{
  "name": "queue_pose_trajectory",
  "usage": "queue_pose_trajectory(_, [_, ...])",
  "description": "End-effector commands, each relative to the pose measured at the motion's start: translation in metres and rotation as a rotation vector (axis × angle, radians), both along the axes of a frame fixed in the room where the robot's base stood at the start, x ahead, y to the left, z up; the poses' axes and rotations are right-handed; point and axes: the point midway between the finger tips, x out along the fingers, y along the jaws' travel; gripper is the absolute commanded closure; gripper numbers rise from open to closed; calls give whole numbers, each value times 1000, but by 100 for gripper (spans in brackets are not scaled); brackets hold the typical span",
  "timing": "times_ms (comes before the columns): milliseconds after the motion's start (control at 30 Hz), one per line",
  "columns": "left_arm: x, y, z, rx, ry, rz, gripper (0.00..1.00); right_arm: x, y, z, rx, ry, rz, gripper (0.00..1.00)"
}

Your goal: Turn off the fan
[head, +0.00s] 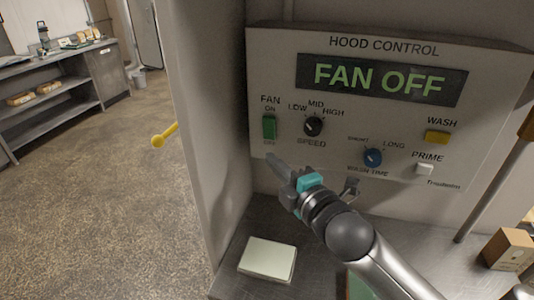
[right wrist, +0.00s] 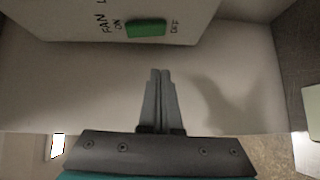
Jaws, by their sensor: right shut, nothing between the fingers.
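The hood control panel (head: 285,70) is on the wall, and its display (head: 382,79) reads FAN OFF. The green fan switch (head: 269,127) is at the panel's left, between the ON and OFF labels. It also shows in the right wrist view (right wrist: 146,28), at the top. My right gripper (head: 272,160) is below the switch in the head view, apart from it. Its fingers (right wrist: 160,75) are closed together and empty in the right wrist view. My left gripper is not in view.
A pale pad (head: 267,258) and a small cardboard box (head: 508,249) are on the metal counter below.

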Motion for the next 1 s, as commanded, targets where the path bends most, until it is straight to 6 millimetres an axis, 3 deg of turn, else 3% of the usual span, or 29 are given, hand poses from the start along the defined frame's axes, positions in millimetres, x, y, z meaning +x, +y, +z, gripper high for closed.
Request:
queue_pose_trajectory(100, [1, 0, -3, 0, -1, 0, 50, -20, -11, -4, -2, 2, -1, 100])
queue_pose_trajectory(300, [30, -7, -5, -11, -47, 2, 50, -46, -24, -7, 0, 2, -1, 100])
queue_pose_trajectory(400, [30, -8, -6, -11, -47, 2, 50, -54, -29, -8, -2, 1, -2, 100])
queue_pose_trajectory(1000, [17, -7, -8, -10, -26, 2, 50, -61, -32, -7, 0, 0, -1, 100])
